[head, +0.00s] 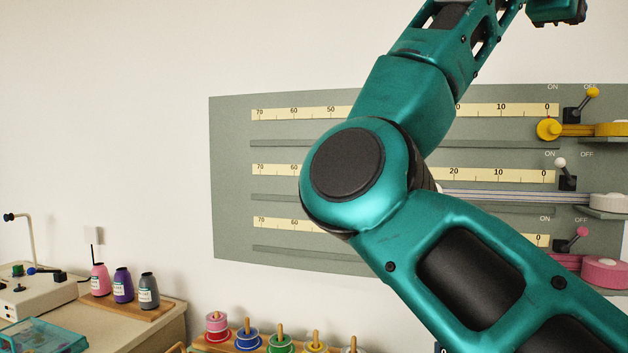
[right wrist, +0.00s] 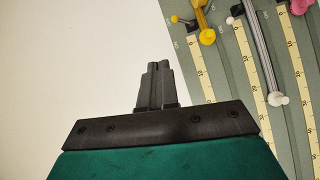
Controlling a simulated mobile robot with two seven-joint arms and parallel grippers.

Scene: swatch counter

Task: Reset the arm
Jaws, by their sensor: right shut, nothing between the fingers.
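My right arm (head: 400,180) comes in from the lower right of the head view. It is raised and bent in front of the wall panel and runs out of the top edge. My right gripper (right wrist: 156,83) shows in the right wrist view. Its two dark fingers are together with nothing between them, in front of plain white wall beside the panel. My left gripper is in neither view.
The grey-green panel (head: 232,180) carries ruler strips, yellow, white and pink spools, and levers marked ON and OFF. My arm hides its middle. Below stand colored reels on pegs (head: 280,343). The upper left wall is clear.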

